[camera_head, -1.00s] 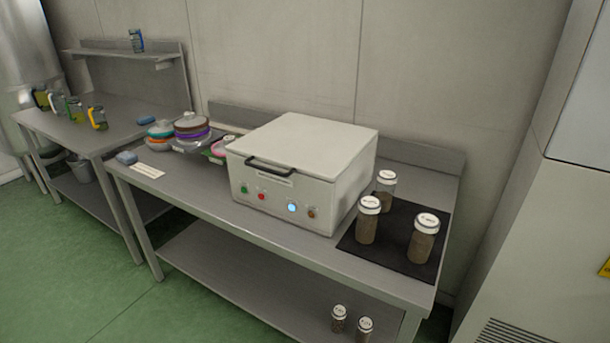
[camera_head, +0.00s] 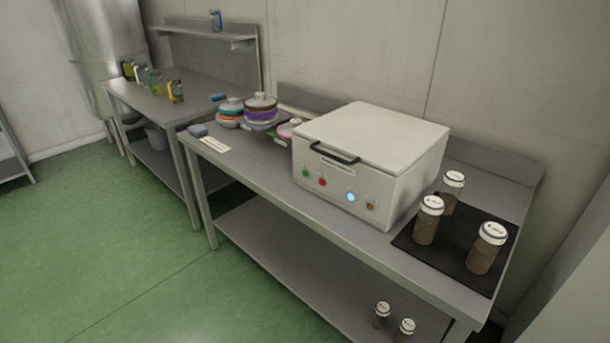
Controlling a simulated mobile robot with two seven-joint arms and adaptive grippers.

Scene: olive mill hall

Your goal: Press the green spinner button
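The spinner (camera_head: 366,165) is a white box with a closed lid and a dark handle on its front edge. It stands on a grey metal table (camera_head: 262,190). The green button (camera_head: 306,173) is at the left end of its front panel, beside a red button (camera_head: 323,182). Further right on the panel are a lit blue-white button (camera_head: 351,197) and an orange-brown one (camera_head: 371,205). Nothing covers the green button. Neither of my grippers shows in the head view.
Three white-capped jars stand on a black mat (camera_head: 452,263) right of the spinner. Stacked coloured dishes (camera_head: 260,108) and a blue sponge (camera_head: 197,131) are to its left. Small jars stand on the lower shelf (camera_head: 290,257). Green floor (camera_head: 100,235) is clear in front.

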